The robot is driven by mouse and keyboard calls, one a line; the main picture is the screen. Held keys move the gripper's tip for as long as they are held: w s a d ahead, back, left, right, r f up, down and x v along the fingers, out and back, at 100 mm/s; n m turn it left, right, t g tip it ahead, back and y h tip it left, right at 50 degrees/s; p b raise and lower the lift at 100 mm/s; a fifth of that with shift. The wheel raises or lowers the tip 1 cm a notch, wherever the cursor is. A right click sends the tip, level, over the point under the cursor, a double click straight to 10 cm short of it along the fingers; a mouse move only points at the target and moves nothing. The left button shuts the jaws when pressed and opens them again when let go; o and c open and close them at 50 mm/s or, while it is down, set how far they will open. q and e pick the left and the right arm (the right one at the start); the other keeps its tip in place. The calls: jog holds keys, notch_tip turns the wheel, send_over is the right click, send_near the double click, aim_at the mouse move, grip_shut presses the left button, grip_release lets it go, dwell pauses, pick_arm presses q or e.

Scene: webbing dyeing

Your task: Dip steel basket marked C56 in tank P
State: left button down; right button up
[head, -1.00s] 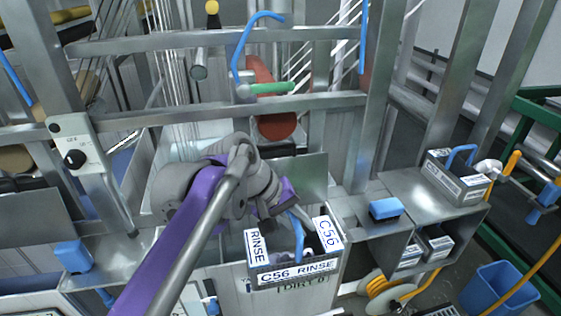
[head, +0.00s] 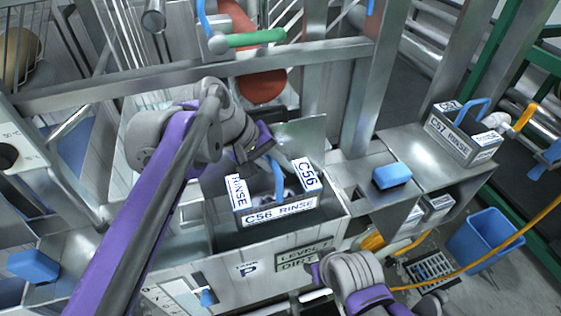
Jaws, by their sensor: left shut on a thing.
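The steel basket marked C56 (head: 279,212) has white C56 and RINSE labels on its rim and a blue handle. It sits at the mouth of tank P (head: 247,268), with the tank's dark inside showing around it. Its lower part is hidden, and I cannot tell how deep it is or see the liquid. My left gripper (head: 261,152) is shut on the basket's blue handle, above the basket. My right arm comes in at the bottom right in front of the tank; its fingertips are not clear.
A steel basket marked C57 (head: 463,133) stands on the steel shelf at the right. A blue block (head: 392,176) lies on the shelf next to the tank. A blue bin (head: 487,238) is on the floor. A steel crossbar (head: 200,75) spans behind the tank.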

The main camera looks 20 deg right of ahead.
pick_arm(q)
notch_tip(320, 180, down, 11)
jog(key=b, duration=0.5)
jog(key=shift+w, duration=0.1)
notch_tip(320, 180, down, 10)
jog(key=b, duration=0.6)
jog(key=shift+f, duration=0.15)
pick_arm(e)
notch_tip(320, 180, down, 13)
jog(key=s, duration=0.2)
jog(key=shift+s+g, duration=0.15)
jog(key=shift+g, duration=0.15)
dwell(0.3)
